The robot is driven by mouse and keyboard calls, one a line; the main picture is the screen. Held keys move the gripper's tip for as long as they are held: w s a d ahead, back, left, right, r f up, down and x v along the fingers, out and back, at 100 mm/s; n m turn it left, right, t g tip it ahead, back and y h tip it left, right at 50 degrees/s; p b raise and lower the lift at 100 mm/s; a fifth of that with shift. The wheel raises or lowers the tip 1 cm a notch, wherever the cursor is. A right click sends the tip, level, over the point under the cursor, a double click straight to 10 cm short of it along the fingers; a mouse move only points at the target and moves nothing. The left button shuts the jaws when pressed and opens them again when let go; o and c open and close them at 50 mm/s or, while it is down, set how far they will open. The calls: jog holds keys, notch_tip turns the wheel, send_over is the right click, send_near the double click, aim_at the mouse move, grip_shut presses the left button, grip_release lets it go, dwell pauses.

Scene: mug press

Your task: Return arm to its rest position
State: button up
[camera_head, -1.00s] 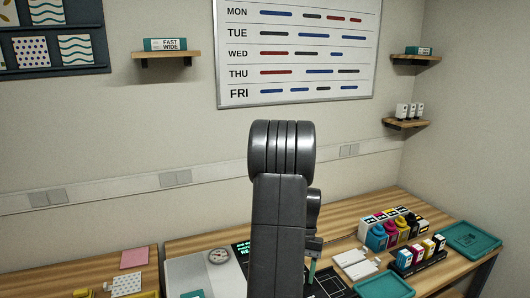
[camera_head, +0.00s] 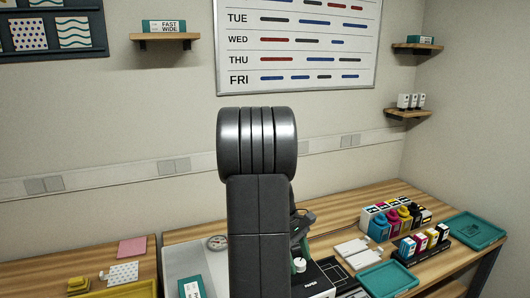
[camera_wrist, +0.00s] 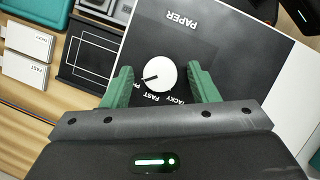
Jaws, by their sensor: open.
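My arm (camera_head: 258,205) stands upright in the middle of the head view and hides part of the bench behind it. My gripper (camera_wrist: 160,72) shows in the wrist view with its two green fingers spread apart. A white dial knob (camera_wrist: 159,75) lies between the fingers in that picture, with a gap on either side and nothing gripped. The knob sits on a dark panel (camera_wrist: 185,40) lettered PAPER and FAST. In the head view the fingers are partly hidden behind my arm; the knob (camera_head: 300,264) shows just right of it.
Two white blocks (camera_head: 359,253), a teal tray (camera_head: 388,279) and ink bottles and cartridges (camera_head: 398,218) stand right of my arm. Another teal tray (camera_head: 474,230) is at the far right. A yellow tray (camera_head: 130,290) and cards are at left. The air above the bench is mostly clear.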

jog(key=n, duration=0.1)
jog(key=n+b, duration=0.1)
jog(key=n+t+b, duration=0.1)
jog(key=shift+s+a+f+h, duration=0.1)
jog(key=shift+f+h, duration=0.15)
jog(key=shift+h, duration=0.15)
jog(key=shift+r+n+t+b, duration=0.2)
jog(key=shift+n+t+b, duration=0.3)
jog(key=shift+n+b, duration=0.65)
jog(key=shift+n, duration=0.25)
jog(key=shift+s+r+p, duration=0.1)
jog(key=shift+r+p, duration=0.05)
jog(key=shift+p, duration=0.15)
